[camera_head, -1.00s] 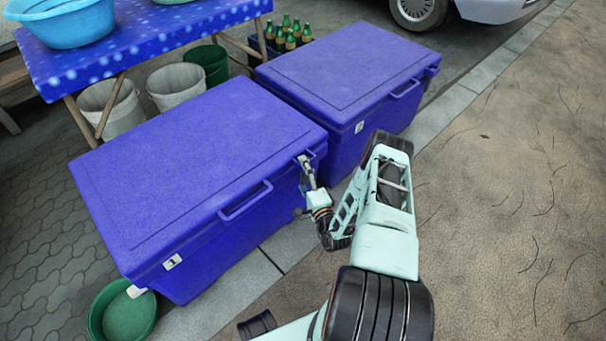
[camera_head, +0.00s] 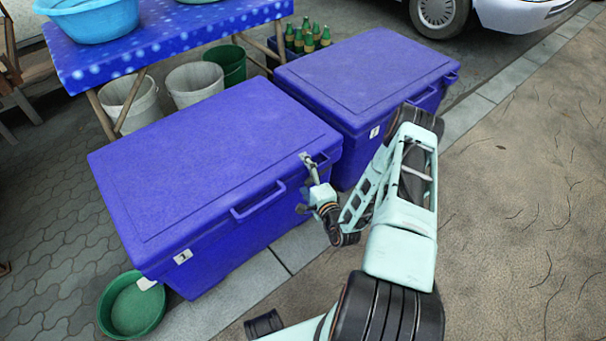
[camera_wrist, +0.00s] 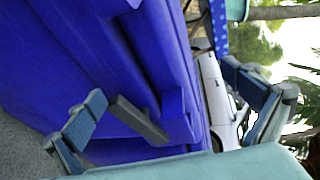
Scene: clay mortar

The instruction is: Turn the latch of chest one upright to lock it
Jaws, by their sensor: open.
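Chest one (camera_head: 215,165) is the nearer blue chest with a white "1" label, its lid shut. Its latch (camera_wrist: 138,118) is a dark grey bar on a blue block at the chest's front, seen slanted in the tilted wrist view. My gripper (camera_head: 307,190) is at the chest's front face, near its right end. In the wrist view the gripper (camera_wrist: 162,85) is open, with its fingers wide apart. The latch shows between them, close to the left finger, and nothing is gripped. In the head view the latch and fingertip are hard to tell apart.
A second blue chest (camera_head: 365,70) stands behind, to the right. A green basin (camera_head: 135,308) lies by chest one's near left corner. A table with a blue cloth (camera_head: 180,30), buckets (camera_head: 195,85) and a bottle crate stand behind. The pavement right of my arm is clear.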

